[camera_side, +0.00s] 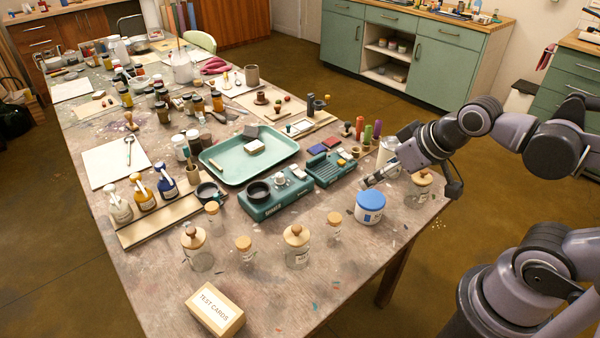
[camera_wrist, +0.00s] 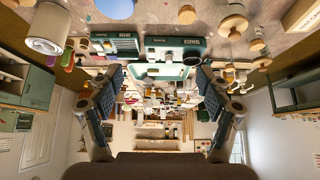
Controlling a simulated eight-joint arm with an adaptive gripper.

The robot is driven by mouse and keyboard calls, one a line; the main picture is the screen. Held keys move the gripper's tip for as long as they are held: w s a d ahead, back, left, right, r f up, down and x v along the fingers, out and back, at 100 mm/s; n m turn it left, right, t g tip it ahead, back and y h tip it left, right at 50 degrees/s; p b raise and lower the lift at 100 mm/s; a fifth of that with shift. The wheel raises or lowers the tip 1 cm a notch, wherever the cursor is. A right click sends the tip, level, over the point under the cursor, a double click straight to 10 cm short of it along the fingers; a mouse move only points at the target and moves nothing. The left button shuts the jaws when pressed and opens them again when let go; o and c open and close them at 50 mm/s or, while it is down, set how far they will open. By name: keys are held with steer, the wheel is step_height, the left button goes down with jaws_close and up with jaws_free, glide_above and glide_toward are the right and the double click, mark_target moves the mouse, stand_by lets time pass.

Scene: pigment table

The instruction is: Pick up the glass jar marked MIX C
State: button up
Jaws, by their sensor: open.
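Several glass jars with wooden lids stand at the table's near end in the side view: one at the left (camera_side: 194,250), one in the middle (camera_side: 297,250) and one at the right by my arm (camera_side: 418,190). Smaller corked jars (camera_side: 244,251) stand among them. The labels are too small to read, so I cannot tell which is MIX C. My gripper (camera_side: 388,157) is open and empty above the table's right side, beyond the blue-lidded tub. In the wrist view its fingers (camera_wrist: 160,95) are spread wide, and lidded jars (camera_wrist: 232,24) show at upper right.
A blue-lidded tub (camera_side: 370,207) stands near my gripper. A TEST CARDS box (camera_side: 214,310) lies at the near edge. A green scale (camera_side: 275,198) and green tray (camera_side: 225,165) lie behind the jars. Bare tabletop (camera_side: 300,292) is in front.

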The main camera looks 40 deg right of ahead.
steer(key=shift+o, duration=0.4)
steer(key=n+g, duration=0.7)
steer(key=n, duration=0.9)
glide_above(423, 174)
steer(key=w, duration=0.1)
steer(key=f, duration=0.5)
steer(key=shift+d, duration=0.35)
steer(key=shift+d+f, duration=0.15)
steer(key=shift+f, duration=0.35)
step_height(423, 174, down, 4)
steer(key=shift+f, duration=0.2)
steer(key=shift+s+f, duration=0.15)
steer(key=shift+f, duration=1.25)
steer(key=shift+s+f, duration=0.15)
steer(key=shift+f, duration=1.2)
